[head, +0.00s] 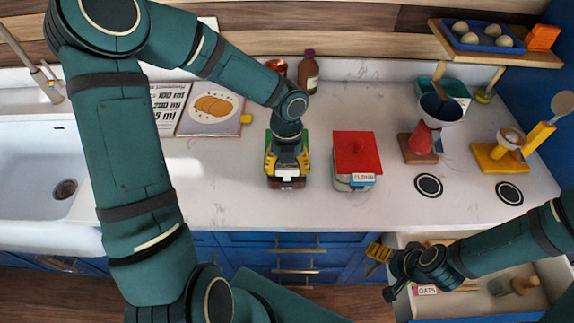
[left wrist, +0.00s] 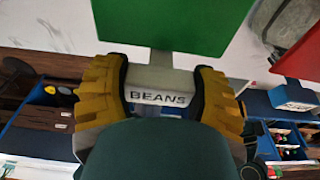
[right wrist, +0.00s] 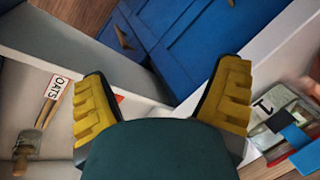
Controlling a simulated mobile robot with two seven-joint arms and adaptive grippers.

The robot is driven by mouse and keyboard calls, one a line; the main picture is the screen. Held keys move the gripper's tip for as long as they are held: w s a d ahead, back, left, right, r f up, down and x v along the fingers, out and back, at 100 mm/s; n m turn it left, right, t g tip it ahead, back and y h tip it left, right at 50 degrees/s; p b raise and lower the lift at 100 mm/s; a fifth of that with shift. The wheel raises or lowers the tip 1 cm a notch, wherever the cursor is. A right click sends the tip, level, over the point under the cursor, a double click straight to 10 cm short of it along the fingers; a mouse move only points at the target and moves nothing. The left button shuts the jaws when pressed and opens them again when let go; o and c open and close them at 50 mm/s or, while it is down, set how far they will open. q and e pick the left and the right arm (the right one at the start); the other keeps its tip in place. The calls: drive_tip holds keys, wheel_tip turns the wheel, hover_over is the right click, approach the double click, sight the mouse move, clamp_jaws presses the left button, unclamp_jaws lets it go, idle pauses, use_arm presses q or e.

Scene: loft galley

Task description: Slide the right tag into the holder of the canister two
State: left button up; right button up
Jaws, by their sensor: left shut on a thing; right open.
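My left gripper (head: 287,170) is shut on the grey BEANS tag (left wrist: 160,98), at the front of the green-lidded canister (left wrist: 180,22). A bit of blue, perhaps its holder, shows just below the tag; I cannot tell how far the tag is inside. That canister's number is hidden. The red-lidded canister (head: 353,152) stands to the right with a FLOUR tag (head: 362,180) on its front; in the right wrist view a 1 shows on a glass canister (right wrist: 268,108) with a blue holder. My right gripper (head: 402,265) is open and empty over the drawer. An OATS tag (head: 426,290) lies there.
The open drawer (head: 400,242) also holds a wooden-handled tool (head: 515,285). A recipe board (head: 212,108), a bottle (head: 308,72) and a red funnel stand (head: 421,140) are on the counter. The sink (head: 35,165) is at left. Two black round mats (head: 428,185) lie at right.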

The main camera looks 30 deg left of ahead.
use_arm(q)
drive_tip(key=shift+f, duration=0.85)
idle(0.7)
drive_tip(key=shift+f, duration=0.1)
idle(1.6)
drive_tip(key=o, duration=1.1)
drive_tip(key=shift+r+p, duration=1.05)
drive_tip(key=shift+r, duration=2.55)
